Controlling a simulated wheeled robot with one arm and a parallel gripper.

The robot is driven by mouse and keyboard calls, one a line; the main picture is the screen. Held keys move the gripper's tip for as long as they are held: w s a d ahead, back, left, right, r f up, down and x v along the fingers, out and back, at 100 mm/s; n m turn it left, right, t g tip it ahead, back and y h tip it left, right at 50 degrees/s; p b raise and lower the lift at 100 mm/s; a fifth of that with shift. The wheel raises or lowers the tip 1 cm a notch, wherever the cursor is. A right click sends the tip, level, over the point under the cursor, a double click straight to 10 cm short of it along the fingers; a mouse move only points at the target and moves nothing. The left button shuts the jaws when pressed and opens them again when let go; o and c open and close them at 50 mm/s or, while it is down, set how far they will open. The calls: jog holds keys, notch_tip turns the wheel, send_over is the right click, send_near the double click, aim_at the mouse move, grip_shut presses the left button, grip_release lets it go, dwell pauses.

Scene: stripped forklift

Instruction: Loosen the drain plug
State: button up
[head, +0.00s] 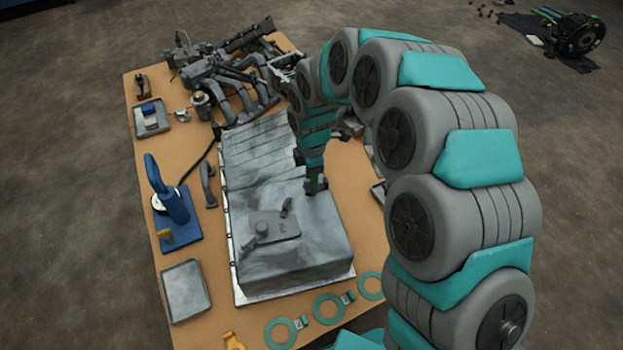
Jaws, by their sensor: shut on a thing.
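The grey metal oil pan (275,262) lies upside down on the table, with its deep sump end toward the front. My arm arches in from the right, and my gripper (316,186) points down at the pan's right side, by the step where the sump begins. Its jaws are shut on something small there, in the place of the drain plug. The plug itself is hidden by the jaws, and I cannot tell whether it has turned. A raised plate (272,226) with small fittings sits on top of the sump.
Manifold parts (235,85) crowd the table's back. On the left stand a blue clamp-like tool (175,205), a blue-and-white block tray (150,117) and an empty grey tray (185,290). Teal rings (280,332) lie along the front. The tan table (345,190) has some bare room right of the pan.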

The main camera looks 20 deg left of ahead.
grip_shut()
jog(key=shift+r+n+p, duration=0.3)
jog(key=shift+n+p, duration=0.4)
jog(key=shift+p, duration=0.15)
jog(key=n+p, duration=0.2)
jog(key=shift+n, duration=0.3)
jog(key=shift+f+n+p, duration=0.1)
jog(key=shift+n+p, duration=0.45)
jog(key=shift+n, duration=0.45)
jog(key=shift+f+n, duration=0.15)
jog(key=shift+n, duration=0.15)
